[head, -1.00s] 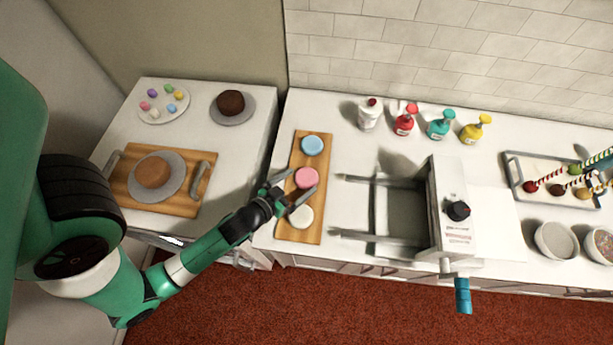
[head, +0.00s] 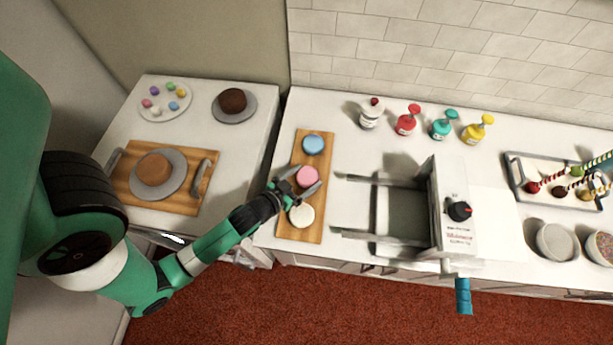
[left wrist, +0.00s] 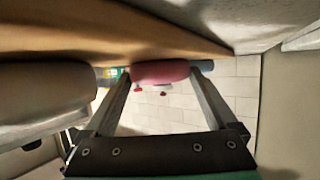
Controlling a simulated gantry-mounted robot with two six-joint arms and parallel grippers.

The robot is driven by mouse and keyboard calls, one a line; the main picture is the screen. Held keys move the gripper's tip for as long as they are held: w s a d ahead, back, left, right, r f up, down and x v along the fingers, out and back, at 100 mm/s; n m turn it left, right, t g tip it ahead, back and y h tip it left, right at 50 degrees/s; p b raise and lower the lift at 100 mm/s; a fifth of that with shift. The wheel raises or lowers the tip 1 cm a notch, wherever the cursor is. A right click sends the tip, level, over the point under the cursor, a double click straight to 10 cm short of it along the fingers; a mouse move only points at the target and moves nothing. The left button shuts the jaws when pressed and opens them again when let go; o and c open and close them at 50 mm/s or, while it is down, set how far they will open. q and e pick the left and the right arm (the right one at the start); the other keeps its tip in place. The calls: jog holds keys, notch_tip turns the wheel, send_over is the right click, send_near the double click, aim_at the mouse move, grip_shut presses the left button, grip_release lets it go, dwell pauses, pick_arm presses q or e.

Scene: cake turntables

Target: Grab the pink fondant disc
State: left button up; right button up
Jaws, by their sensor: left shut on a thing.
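The pink fondant disc (head: 307,176) is in the middle of the wooden board (head: 314,229), between a blue disc (head: 313,144) and a cream disc (head: 302,215). My left gripper (head: 306,180) is shut on the pink disc, with one finger on each side of it. In the left wrist view the pink disc (left wrist: 160,72) sits between the two fingertips, close against the board (left wrist: 130,35). I cannot tell whether it is clear of the board. My right gripper is not in view.
A press-like machine (head: 452,205) with long rails stands right of the board. Several coloured bottles (head: 407,120) stand behind. A tray of cake pops (head: 520,180) and bowls (head: 557,240) are at the right. On the left counter, a cake (head: 153,169) sits on a turntable.

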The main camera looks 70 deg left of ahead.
aim_at(304, 181)
pick_arm(q)
jog(key=shift+r, duration=0.15)
jog(key=shift+r, duration=0.25)
notch_tip(304, 181, up, 2)
jog(key=shift+r+p, duration=0.15)
jog(key=shift+p, duration=0.6)
jog(key=w+d+r+p, duration=0.7)
jog(key=d+r, duration=0.3)
jog(key=d, duration=0.1)
jog(key=shift+w+d, duration=0.35)
jog(key=shift+w, duration=0.05)
